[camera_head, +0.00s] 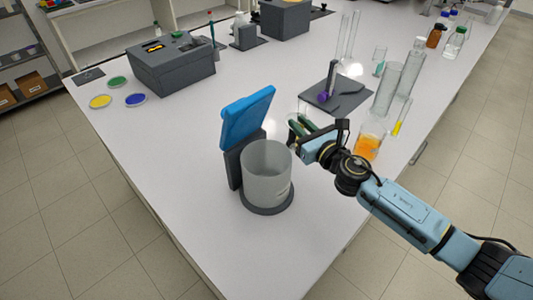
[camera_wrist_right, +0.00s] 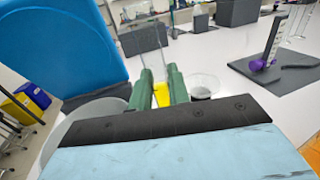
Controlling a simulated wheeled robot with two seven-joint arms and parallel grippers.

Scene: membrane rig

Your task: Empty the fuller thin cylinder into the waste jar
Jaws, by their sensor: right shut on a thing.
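The waste jar (camera_head: 266,180) is a wide translucent grey jar on a dark round base. Its blue lid (camera_head: 247,115) stands open at the back; the lid fills the upper left of the wrist view (camera_wrist_right: 60,45). My right gripper (camera_head: 297,128) is just right of the jar's rim. Its green fingers (camera_wrist_right: 160,90) are shut on a clear thin cylinder (camera_wrist_right: 153,60) with yellow liquid low in it. The held cylinder is faint in the head view. Another thin cylinder (camera_head: 402,118) with some yellow liquid stands near the right table edge. My left gripper is not in view.
A flask of orange liquid (camera_head: 368,143) stands close to my right wrist. Two wide clear cylinders (camera_head: 386,90) stand behind it. A dark stand (camera_head: 333,95) with a purple part is beyond the gripper. The table left of the jar is clear.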

